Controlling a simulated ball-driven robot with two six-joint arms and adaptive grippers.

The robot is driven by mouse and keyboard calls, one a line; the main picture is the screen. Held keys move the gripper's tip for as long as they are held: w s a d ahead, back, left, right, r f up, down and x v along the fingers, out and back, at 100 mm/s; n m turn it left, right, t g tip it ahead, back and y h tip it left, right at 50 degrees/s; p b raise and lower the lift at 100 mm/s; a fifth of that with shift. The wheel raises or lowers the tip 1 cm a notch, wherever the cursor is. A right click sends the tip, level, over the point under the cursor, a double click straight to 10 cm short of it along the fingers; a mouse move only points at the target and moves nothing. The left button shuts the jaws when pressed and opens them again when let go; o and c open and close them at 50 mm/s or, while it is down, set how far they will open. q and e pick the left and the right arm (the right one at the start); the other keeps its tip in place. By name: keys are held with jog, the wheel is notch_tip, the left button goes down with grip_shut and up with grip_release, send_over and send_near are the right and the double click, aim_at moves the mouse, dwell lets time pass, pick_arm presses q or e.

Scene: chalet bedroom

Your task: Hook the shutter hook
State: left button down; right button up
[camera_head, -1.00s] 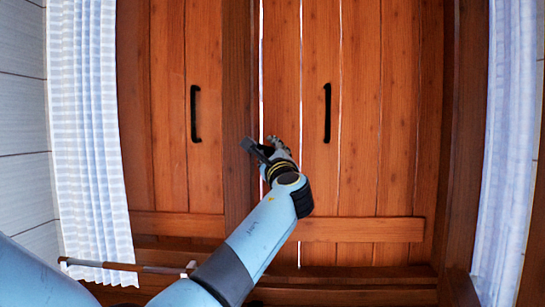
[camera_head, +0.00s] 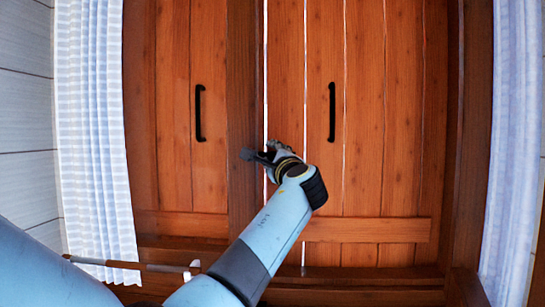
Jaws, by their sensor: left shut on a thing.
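Two wooden shutter leaves, left (camera_head: 172,100) and right (camera_head: 363,100), stand closed or nearly so, with a bright slit between them. Each has a black upright handle, one on the left leaf (camera_head: 199,113) and one on the right leaf (camera_head: 332,112). My left gripper (camera_head: 256,156) is in front of the dark upright board (camera_head: 243,80) beside the slit, below handle height. It is shut on a small dark piece, probably the shutter hook, mostly hidden by the fingers. Whether the hook sits in an eye cannot be seen. My right gripper is not in view.
White curtains hang at the left (camera_head: 92,140) and right (camera_head: 512,150). A thin rod (camera_head: 130,265) with a pale end lies low at the left, near my arm. A horizontal wooden rail (camera_head: 370,230) crosses the right leaf below the gripper.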

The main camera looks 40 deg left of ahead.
pick_arm(q)
jog(key=shift+f, duration=0.6)
jog(key=c, duration=1.2)
grip_release()
jog(key=shift+o, duration=0.7)
jog(key=shift+w+d+r, duration=0.1)
jog(key=shift+r, duration=0.1)
jog(key=shift+d, duration=0.1)
jog(key=v, duration=0.7)
jog(key=shift+d+f, duration=0.1)
jog(key=shift+d, duration=0.05)
